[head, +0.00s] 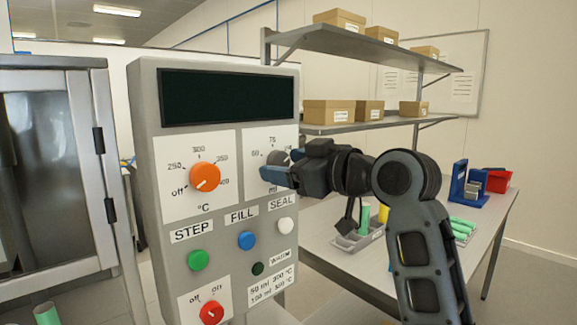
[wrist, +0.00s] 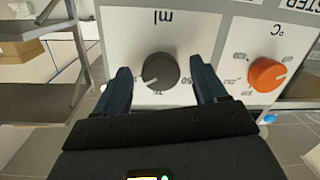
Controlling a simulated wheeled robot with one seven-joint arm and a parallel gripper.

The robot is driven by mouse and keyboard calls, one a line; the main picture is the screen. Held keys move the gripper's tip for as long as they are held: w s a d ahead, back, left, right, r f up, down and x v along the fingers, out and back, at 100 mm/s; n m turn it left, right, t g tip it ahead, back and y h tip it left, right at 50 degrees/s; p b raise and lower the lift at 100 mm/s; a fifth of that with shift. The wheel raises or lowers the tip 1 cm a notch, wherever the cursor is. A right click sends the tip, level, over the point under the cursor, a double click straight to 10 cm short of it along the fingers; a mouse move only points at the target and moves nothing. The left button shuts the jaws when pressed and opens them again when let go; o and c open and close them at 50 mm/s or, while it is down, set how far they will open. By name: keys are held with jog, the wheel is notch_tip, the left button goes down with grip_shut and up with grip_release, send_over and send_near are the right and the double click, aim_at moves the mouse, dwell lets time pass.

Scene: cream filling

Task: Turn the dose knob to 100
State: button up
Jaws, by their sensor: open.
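The dose knob is a dark grey round knob (wrist: 160,71) on a white plate marked ml, upside down in the wrist view. The numbers 50 and 75 partly show around it. A faint pale mark shows at its lower left there; its exact setting is hard to read. In the head view the dose knob (head: 278,157) is partly hidden by my gripper. My gripper (wrist: 160,65) is open, with one blue finger on each side of the knob and a visible gap to it. In the head view my gripper (head: 275,173) is in front of the dose plate.
Left of the dose plate is an orange °C knob (head: 204,177). Below are green (head: 197,260), blue (head: 246,240) and white (head: 286,226) buttons, and a red switch (head: 211,312). The display (head: 227,97) is dark. A table (head: 484,226) with trays stands at right.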

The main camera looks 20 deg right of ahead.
jog(key=b+v, duration=0.1)
jog(key=v, duration=0.6)
jog(key=shift+s+d, duration=0.15)
jog(key=shift+s, duration=0.2)
jog(key=s+a+f+m+h, duration=0.15)
jog(key=s+f, duration=0.25)
jog(key=f, duration=0.5)
jog(key=s+f+m+h, duration=0.25)
jog(key=s+f, duration=0.25)
jog(key=f, duration=0.3)
jog(key=s+f+m+h, duration=0.1)
jog(key=s+f+m, duration=0.25)
jog(key=f, duration=0.55)
jog(key=s+f+h, duration=0.1)
jog(key=s+f, duration=0.2)
jog(key=s, duration=0.4)
jog(key=s+f, duration=0.3)
jog(key=s, duration=0.4)
jog(key=s+a+r+g, duration=0.1)
jog(key=s, duration=1.5)
jog(key=shift+a, duration=0.35)
